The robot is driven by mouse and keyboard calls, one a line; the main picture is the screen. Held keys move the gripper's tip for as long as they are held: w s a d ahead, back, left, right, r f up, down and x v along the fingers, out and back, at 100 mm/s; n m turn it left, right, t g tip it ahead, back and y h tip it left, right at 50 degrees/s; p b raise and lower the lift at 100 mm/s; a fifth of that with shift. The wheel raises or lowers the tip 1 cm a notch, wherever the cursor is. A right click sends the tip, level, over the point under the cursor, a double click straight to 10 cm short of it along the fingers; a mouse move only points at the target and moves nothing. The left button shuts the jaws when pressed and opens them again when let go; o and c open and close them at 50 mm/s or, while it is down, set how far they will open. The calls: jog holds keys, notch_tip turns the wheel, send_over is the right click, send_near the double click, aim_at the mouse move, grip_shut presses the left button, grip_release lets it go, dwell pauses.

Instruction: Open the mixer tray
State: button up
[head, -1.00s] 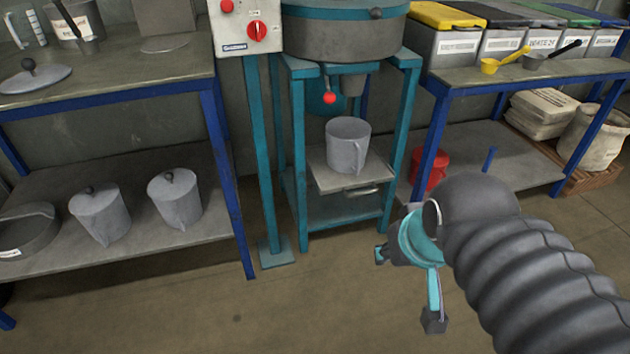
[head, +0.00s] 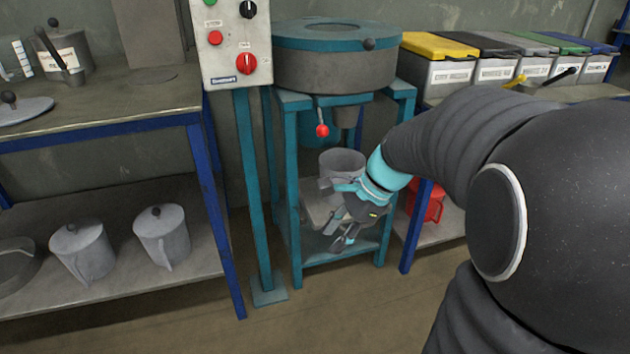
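The mixer (head: 340,65) is a grey drum with a teal lid on a teal frame. Its tray (head: 312,208) is a flat grey plate below the drum outlet, with a grey jug (head: 340,162) standing on it. My gripper (head: 332,213) is in front of the tray and jug. Its fingers are spread apart, one up by the jug's lower part and one down below the tray's front edge. Nothing shows between them. The tray's front handle is hidden behind my gripper. Whether a finger touches the jug or tray, I cannot tell.
A control box (head: 228,40) stands left of the mixer on a teal post. A red-tipped lever (head: 322,130) hangs under the drum. A blue-legged bench (head: 120,118) with lidded jugs (head: 162,235) below is at left. A red bucket (head: 428,200) is at right. Front floor is clear.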

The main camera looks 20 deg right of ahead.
jog(key=w+d+f+m+t+y, duration=0.2)
jog(key=w+d+f+m+y, duration=0.3)
jog(key=w+d+f+m, duration=0.75)
jog(key=w+d+f+m+t+y+b, duration=0.2)
jog(key=d+f+m+t, duration=0.5)
jog(key=d+f+m, duration=0.65)
jog(key=w+a+m, duration=0.1)
jog(key=w+a, duration=0.2)
jog(key=w+a+m, duration=0.1)
jog(key=w+a, duration=0.2)
jog(key=w+a+r, duration=0.1)
jog(key=w+a, duration=0.2)
jog(key=shift+w+a+m, duration=0.1)
jog(key=shift+w+m, duration=0.1)
jog(key=shift+m, duration=0.2)
grip_shut()
